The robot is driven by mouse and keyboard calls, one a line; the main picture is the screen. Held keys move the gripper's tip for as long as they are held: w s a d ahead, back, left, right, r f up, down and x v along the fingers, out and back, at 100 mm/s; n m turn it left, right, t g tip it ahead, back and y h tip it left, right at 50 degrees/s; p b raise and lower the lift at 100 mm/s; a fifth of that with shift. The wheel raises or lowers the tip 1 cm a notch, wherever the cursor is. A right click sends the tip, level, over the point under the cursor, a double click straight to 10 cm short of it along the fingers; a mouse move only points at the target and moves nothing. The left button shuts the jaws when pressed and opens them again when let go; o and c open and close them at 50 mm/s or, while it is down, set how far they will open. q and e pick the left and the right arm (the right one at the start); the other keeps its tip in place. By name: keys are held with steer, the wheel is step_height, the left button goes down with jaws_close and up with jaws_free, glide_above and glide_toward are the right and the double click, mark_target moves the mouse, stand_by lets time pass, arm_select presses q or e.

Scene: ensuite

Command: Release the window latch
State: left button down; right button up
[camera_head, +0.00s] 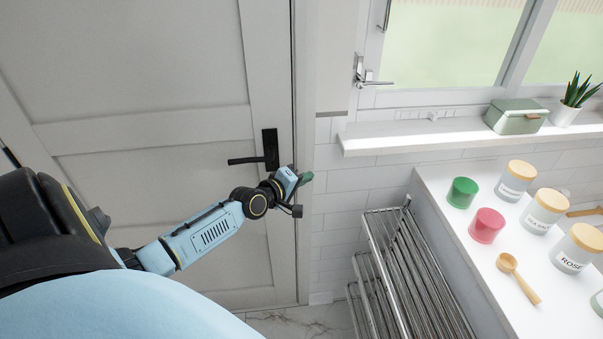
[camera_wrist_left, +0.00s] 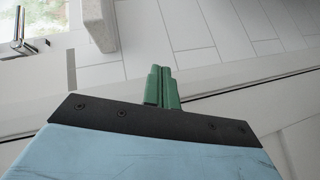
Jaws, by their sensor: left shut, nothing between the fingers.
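The window latch (camera_head: 372,78) is a silver lever handle on the left side of the white window frame, above the sill. The lever points right, about level. Part of the latch also shows at the top left of the left wrist view (camera_wrist_left: 22,42). My left gripper (camera_head: 305,179) is shut and empty, in front of the door's edge, below and left of the latch and well apart from it. Its green fingers (camera_wrist_left: 162,88) lie together in the left wrist view. My right gripper is not in view.
The white sill (camera_head: 400,135) juts out below the window and holds a green box (camera_head: 515,117) and a potted plant (camera_head: 572,101). A black door handle (camera_head: 262,155) is beside my left gripper. A metal rack (camera_head: 410,270) and a counter (camera_head: 470,260) with jars stand at right.

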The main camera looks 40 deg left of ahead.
arm_select(q)
steer(key=shift+m+g+y, duration=0.3)
steer(key=shift+g, duration=0.1)
steer(key=shift+s+d+f, duration=0.1)
steer(key=shift+s+f, duration=0.15)
steer(key=shift+f, duration=0.45)
steer(key=shift+s+a+f, duration=0.1)
steer(key=shift+s+f, duration=0.1)
steer(key=shift+f, duration=0.55)
steer(key=shift+s+d+f, duration=0.1)
steer(key=shift+s+f, duration=0.15)
steer(key=shift+f, duration=0.45)
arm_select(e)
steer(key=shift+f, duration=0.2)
